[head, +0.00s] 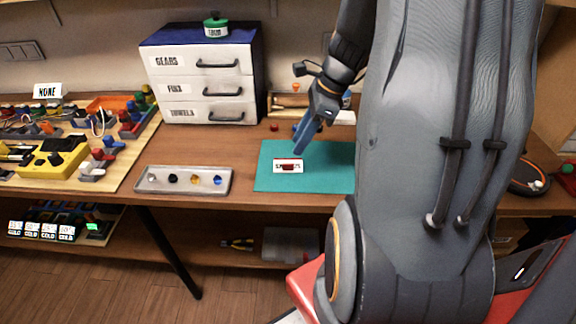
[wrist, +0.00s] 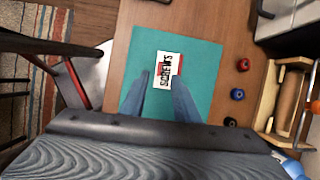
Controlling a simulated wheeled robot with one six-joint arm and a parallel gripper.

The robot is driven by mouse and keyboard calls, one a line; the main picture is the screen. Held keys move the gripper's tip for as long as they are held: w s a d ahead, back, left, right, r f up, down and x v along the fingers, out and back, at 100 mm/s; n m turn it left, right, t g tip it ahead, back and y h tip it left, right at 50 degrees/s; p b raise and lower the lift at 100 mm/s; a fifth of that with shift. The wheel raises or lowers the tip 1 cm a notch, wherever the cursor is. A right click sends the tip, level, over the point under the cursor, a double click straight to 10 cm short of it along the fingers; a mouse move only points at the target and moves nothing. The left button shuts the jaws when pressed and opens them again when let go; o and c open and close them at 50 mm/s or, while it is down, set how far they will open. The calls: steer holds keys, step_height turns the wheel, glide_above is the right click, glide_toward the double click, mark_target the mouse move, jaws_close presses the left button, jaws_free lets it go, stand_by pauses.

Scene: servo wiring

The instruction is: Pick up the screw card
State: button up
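The screw card (head: 288,166) is a small white card with red and black marks, lying on a teal mat (head: 268,182) on the bench. In the wrist view the card (wrist: 167,69) reads "SCREWS" and lies just beyond my fingertips. My gripper (head: 299,146) is above the mat in the head view, just above and right of the card. In the wrist view my gripper (wrist: 162,82) shows two blue fingers apart, with the card's near end between or just ahead of their tips. Nothing is held. I cannot tell the height above the card.
A grey tray (head: 184,191) with several small knobs stands left of the mat. A drawer unit (head: 206,75) labelled gears, fuses and towels stands behind. A wooden box (wrist: 284,102) and several small round parts (wrist: 237,94) lie beside the mat. Bare bench shows between tray and drawers.

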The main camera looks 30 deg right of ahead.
mark_target(288, 164)
steer(key=shift+p+x, duration=0.45)
steer(key=shift+x, duration=3.35)
steer(key=shift+d, duration=0.15)
jaws_close()
